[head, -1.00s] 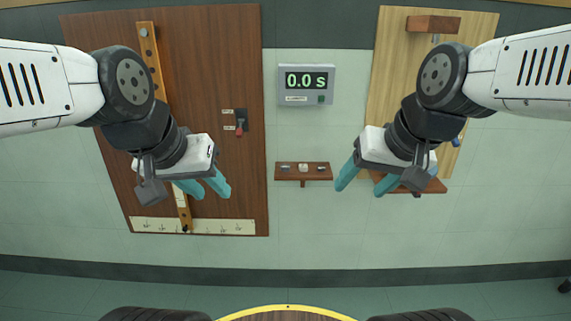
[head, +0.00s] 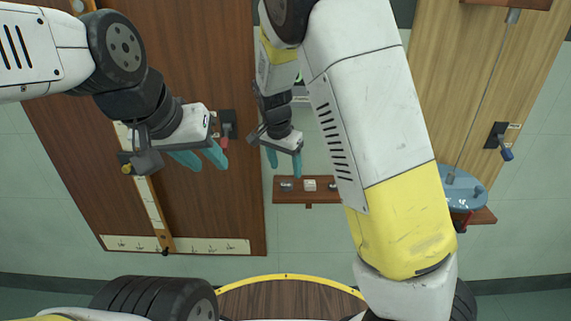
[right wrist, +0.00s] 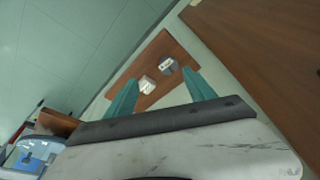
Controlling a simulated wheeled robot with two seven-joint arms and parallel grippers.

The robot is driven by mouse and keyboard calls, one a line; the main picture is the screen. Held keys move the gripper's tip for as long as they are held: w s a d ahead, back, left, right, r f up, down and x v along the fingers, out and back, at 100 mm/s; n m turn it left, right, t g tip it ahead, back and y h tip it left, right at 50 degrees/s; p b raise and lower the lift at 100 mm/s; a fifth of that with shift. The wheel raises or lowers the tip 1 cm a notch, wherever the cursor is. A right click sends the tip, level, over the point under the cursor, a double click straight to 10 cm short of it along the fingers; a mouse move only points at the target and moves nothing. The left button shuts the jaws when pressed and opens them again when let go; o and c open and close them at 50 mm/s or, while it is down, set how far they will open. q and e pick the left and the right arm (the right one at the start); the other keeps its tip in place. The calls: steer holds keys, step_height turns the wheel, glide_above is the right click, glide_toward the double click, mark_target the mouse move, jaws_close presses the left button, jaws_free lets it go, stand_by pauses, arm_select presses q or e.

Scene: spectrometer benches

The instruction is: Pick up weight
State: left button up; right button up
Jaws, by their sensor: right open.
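A small brown wall shelf (head: 292,196) carries small weights. A grey weight (head: 287,186) sits at its left and a pale block (head: 309,185) in the middle. Another small item (head: 332,185) shows at the right, beside my arm. In the right wrist view, the shelf (right wrist: 178,48) holds the grey round weight with a white label (right wrist: 168,67) and the white block (right wrist: 147,85). My right gripper (head: 285,163) is open and empty, fingers pointing toward the shelf; its fingertips (right wrist: 160,78) frame the two pieces. My left gripper (head: 204,160) is open and empty before the dark board.
A dark wooden board (head: 215,210) with a ruler strip and red-handled switch (head: 226,135) is at left. A light wooden board (head: 440,70) with a cord, a blue disc (head: 465,190) and a lever (head: 505,150) is at right. My right arm covers most of the display.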

mark_target(286, 183)
steer(key=x, duration=0.3)
steer(key=w+x, duration=0.1)
steer(key=x, duration=0.1)
steer(key=a+x, duration=0.1)
steer(key=x, duration=0.2)
steer(key=shift+w+f, duration=0.15)
steer(key=shift+w, duration=0.3)
jaws_close()
